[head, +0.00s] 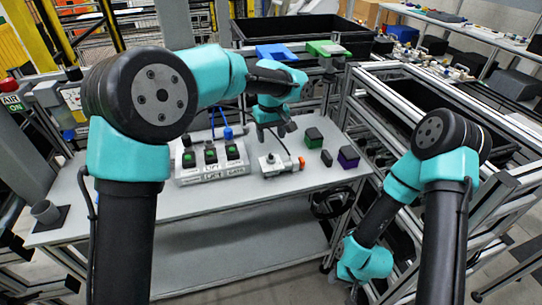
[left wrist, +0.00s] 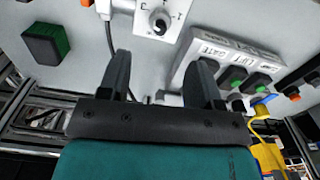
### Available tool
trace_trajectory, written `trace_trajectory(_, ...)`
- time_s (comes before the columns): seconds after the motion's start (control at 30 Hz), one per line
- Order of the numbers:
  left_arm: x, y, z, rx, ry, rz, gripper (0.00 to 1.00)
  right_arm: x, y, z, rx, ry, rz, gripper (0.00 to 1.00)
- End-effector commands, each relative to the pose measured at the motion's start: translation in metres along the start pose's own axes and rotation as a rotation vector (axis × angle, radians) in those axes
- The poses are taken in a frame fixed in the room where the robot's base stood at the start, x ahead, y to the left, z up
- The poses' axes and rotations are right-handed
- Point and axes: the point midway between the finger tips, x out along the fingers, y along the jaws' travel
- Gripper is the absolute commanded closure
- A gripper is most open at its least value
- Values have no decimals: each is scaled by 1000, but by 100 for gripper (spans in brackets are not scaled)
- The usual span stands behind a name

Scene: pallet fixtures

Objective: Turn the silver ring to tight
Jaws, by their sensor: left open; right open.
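A small round silver ring with a dark centre (left wrist: 160,20) sits on a white block (left wrist: 150,8) with printed marks, at the top of the left wrist view. In the head view, the white block (head: 280,166) lies on the grey table, and the ring on it is too small to make out clearly. My left gripper (head: 272,131) hangs above and just behind the block. In the left wrist view its two dark fingers (left wrist: 164,62) are apart, with nothing between them; the ring lies beyond their tips. My right arm is folded at the lower right, its gripper hidden.
A white switch panel (head: 210,177) with dark-and-green switches stands left of the block. A green-topped box (head: 313,138), a purple-and-green box (head: 348,157) and a small black piece (head: 327,158) lie to the right. The table front is clear.

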Motion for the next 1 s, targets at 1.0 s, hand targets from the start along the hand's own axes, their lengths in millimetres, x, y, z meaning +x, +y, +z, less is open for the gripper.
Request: trace_trajectory(1.0,91,0,0,0,0,0,48,0,0,0,0,0,0,57)
